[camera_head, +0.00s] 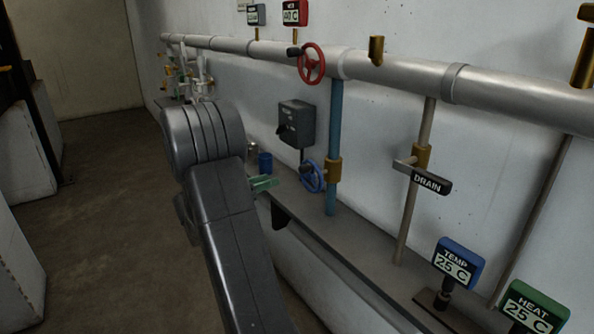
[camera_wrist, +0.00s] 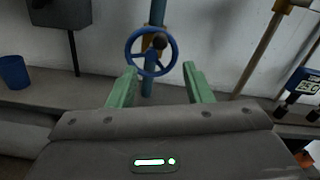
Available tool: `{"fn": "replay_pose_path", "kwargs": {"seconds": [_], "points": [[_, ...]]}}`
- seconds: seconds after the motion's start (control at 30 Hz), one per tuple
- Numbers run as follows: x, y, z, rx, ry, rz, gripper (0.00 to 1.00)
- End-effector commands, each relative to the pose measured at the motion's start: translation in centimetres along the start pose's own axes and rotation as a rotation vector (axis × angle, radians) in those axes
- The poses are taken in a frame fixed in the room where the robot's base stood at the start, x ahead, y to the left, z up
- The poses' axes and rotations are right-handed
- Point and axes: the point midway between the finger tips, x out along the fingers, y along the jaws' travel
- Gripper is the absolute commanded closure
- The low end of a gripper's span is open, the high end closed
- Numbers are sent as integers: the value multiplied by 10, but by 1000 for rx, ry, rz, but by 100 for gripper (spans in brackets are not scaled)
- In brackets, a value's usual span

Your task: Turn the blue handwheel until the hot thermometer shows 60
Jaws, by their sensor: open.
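The blue handwheel (camera_head: 313,177) sits on a brass valve of a blue vertical pipe (camera_head: 335,130), above the grey ledge. In the wrist view the blue handwheel (camera_wrist: 134,66) faces me, with a dark knob at its upper right. My gripper (camera_head: 264,183) is open, its green fingers pointing at the wheel. In the wrist view my gripper (camera_wrist: 159,73) has a finger on each side of the wheel's lower part; contact cannot be told. A red-framed display (camera_head: 295,13) at the top seems to read 40 C; its label is too small to read surely.
A red handwheel (camera_head: 311,63) is on the large pipe (camera_head: 400,75). A grey switch box (camera_head: 297,124) and blue cup (camera_head: 265,163) are left of the blue wheel. To the right are a DRAIN lever (camera_head: 430,181), a blue TEMP display (camera_head: 459,262) and a green HEAT display (camera_head: 533,308), both showing 25 C.

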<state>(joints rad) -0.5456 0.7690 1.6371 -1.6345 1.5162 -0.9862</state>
Motion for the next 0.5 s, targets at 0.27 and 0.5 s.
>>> {"fn": "replay_pose_path", "kwargs": {"seconds": [0.27, 0.5], "points": [[61, -2, 0, 1, 3, -5, 54], [98, -1, 0, 1, 3, -3, 54]]}}
